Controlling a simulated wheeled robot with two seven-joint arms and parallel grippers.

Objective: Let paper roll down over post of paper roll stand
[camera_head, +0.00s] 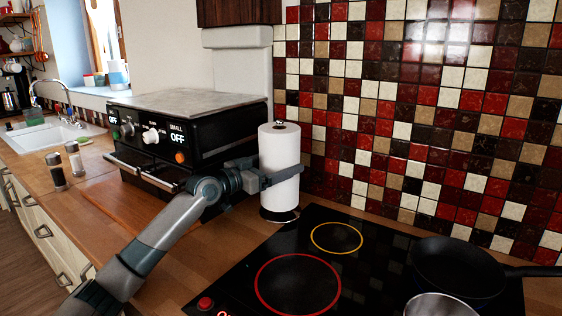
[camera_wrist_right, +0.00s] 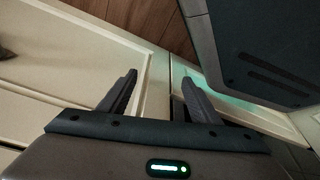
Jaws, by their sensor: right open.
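The white paper roll (camera_head: 280,150) stands upright at the back of the counter, between the black oven and the cooktop, in the head view. My left gripper (camera_head: 283,174) is shut on its middle from the left, one finger across its front; the other finger is mostly hidden behind it. The dark round base of the paper roll stand (camera_head: 279,216) shows right under the roll. The post is mostly hidden inside the roll; a dark spot shows at the top of the core. My right gripper (camera_wrist_right: 160,90) is open and empty in the right wrist view, away from the roll.
The black oven (camera_head: 190,135) is close left of the roll. The cooktop (camera_head: 310,265) lies to the right and in front, with a dark pan (camera_head: 458,268) and a metal pot (camera_head: 440,305). A tiled wall (camera_head: 420,110) rises behind. Cream cabinet fronts (camera_wrist_right: 65,60) show around my right gripper.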

